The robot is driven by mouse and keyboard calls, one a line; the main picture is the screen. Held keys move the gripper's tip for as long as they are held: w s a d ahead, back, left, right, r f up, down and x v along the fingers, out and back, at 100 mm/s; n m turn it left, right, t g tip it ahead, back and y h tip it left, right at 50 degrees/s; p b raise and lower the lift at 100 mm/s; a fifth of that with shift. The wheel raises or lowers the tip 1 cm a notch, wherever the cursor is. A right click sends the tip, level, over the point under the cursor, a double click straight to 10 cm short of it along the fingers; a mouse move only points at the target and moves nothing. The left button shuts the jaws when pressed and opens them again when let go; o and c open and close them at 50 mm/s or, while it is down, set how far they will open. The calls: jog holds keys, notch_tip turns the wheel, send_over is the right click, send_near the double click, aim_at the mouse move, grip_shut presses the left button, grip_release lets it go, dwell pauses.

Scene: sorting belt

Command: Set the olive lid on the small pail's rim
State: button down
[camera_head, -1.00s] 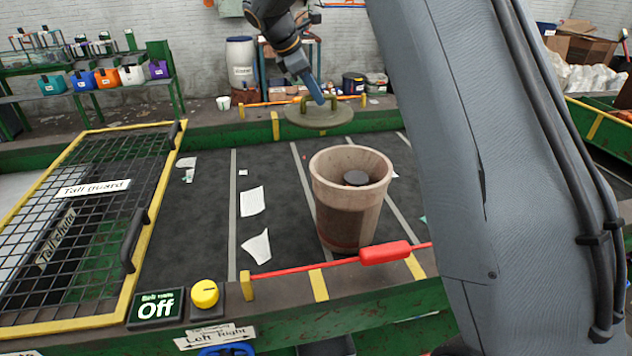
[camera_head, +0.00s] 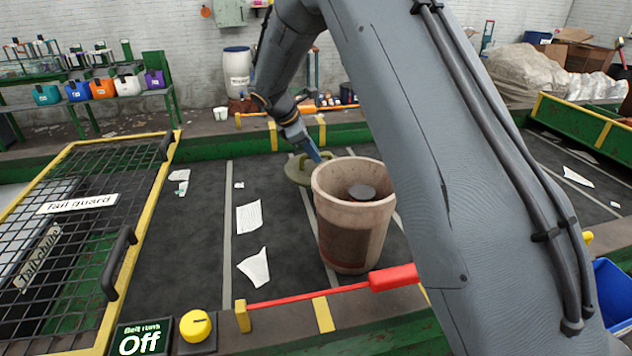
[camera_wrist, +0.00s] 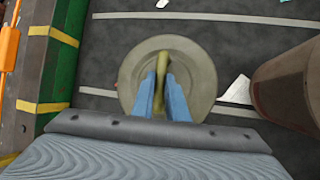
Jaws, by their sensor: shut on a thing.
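The olive lid (camera_head: 297,172) is a round disc with a raised handle. In the head view it is behind and left of the small pail, partly hidden by the pail's rim. My gripper (camera_head: 314,152) is shut on the lid's handle. In the wrist view the blue fingers (camera_wrist: 164,98) pinch the handle at the middle of the lid (camera_wrist: 196,62). The small pail (camera_head: 348,235) stands upright on the dark belt, open at the top, with a dark round thing inside. Its side shows at the right in the wrist view (camera_wrist: 290,88), apart from the lid.
A red-handled bar (camera_head: 390,278) runs along the belt's near edge, in front of the pail. A mesh guard (camera_head: 95,225) covers the left. Paper scraps (camera_head: 250,217) lie on the belt.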

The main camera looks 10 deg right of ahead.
aim_at(312, 168)
jog(key=shift+f+p, duration=0.85)
jog(key=shift+f, duration=2.4)
jog(key=shift+f, duration=0.15)
jog(key=c, duration=1.7)
grip_release()
jog(key=shift+c, duration=0.2)
